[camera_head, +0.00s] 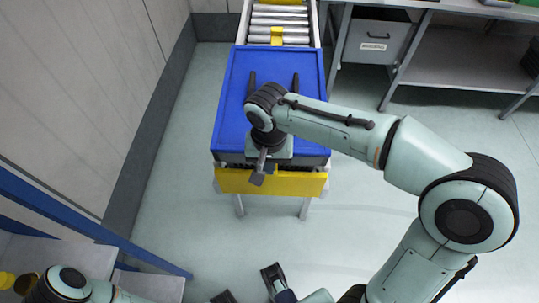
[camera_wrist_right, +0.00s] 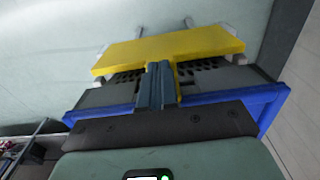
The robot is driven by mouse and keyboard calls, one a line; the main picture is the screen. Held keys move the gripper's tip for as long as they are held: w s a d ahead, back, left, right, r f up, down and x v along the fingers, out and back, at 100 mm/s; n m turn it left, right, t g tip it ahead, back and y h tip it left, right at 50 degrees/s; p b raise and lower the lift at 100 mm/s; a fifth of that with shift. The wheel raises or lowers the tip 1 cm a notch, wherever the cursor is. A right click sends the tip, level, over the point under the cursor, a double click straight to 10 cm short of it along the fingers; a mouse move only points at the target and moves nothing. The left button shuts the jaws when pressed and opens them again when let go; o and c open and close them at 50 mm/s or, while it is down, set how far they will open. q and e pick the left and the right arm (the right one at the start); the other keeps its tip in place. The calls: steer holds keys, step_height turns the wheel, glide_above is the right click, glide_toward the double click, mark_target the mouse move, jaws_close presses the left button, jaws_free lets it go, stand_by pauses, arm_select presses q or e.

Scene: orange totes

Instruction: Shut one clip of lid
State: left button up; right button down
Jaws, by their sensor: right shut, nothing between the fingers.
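A blue lid (camera_head: 236,110) lies flat on a dark grey tote (camera_head: 318,163) at the near end of a roller conveyor. Two dark, narrow clip-like pieces (camera_head: 295,82) stand out near the lid's far half. My right gripper (camera_head: 259,176) is shut and empty, pointing down at the lid's near edge, in front of the tote's near side. In the right wrist view its fingers (camera_wrist_right: 156,86) are together before the tote's perforated wall (camera_wrist_right: 205,78), with the blue lid edge (camera_wrist_right: 262,101) showing beside it. Contact cannot be told. My right arm hides part of the lid.
A yellow end plate (camera_head: 290,183) crosses the conveyor below the tote, and rollers (camera_head: 280,20) lie beyond it. A wall stands on the left, with a blue-edged rack (camera_head: 120,243) at lower left. Shelving (camera_head: 465,60) is at right; the floor between is clear.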

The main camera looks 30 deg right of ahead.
arm_select(q)
steer(key=shift+f, duration=0.2)
arm_select(e)
steer(key=shift+s+a, duration=0.45)
steer(key=shift+s, duration=0.3)
arm_select(q)
step_height(320, 180, up, 9)
steer(key=w+p, duration=0.2)
steer(key=p, duration=0.6)
steer(key=shift+w, duration=0.15)
arm_select(e)
step_height(320, 180, up, 10)
arm_select(q)
steer(key=shift+f, duration=0.15)
